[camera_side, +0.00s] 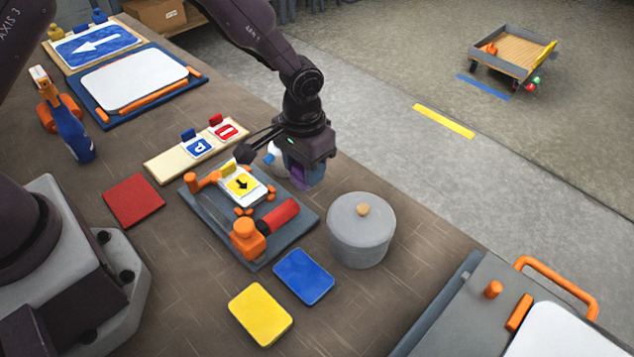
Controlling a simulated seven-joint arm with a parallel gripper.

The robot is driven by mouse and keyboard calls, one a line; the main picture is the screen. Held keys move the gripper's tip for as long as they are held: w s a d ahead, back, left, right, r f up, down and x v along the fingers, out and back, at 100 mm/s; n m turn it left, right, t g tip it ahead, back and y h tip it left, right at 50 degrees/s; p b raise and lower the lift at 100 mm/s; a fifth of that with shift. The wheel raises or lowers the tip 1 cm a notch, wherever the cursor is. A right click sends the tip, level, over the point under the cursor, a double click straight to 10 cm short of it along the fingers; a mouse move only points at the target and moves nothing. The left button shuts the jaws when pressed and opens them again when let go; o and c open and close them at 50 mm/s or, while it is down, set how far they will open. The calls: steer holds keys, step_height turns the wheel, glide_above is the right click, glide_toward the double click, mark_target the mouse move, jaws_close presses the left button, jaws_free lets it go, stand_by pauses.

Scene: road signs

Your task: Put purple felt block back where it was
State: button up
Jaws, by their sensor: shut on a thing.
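The block is partly hidden by the gripper's fingers. My gripper hangs over the right back edge of a dark grey tray (308,219), to the left of and behind a grey lidded pot. I cannot tell exactly how high the block is above the table.
The tray holds a yellow arrow sign (242,184), orange fittings and a red cylinder (281,213). The grey pot (361,230) stands close by on the right. Red (134,200), blue (303,276) and yellow (260,313) flat pieces lie on the table. A spray bottle (72,133) stands left.

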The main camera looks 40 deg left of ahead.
mark_target(317, 199)
steer(key=shift+w+d+f, duration=0.25)
steer(key=shift+w+f, duration=0.7)
steer(key=shift+f, duration=0.25)
steer(key=shift+w+f, duration=0.15)
steer(key=shift+f, duration=0.75)
steer(key=shift+w+f, duration=0.1)
steer(key=shift+f, duration=0.75)
steer(key=shift+f, duration=0.15)
steer(key=o, duration=0.8)
steer(key=shift+o, duration=0.2)
step_height(317, 199, up, 12)
steer(key=shift+r, duration=0.25)
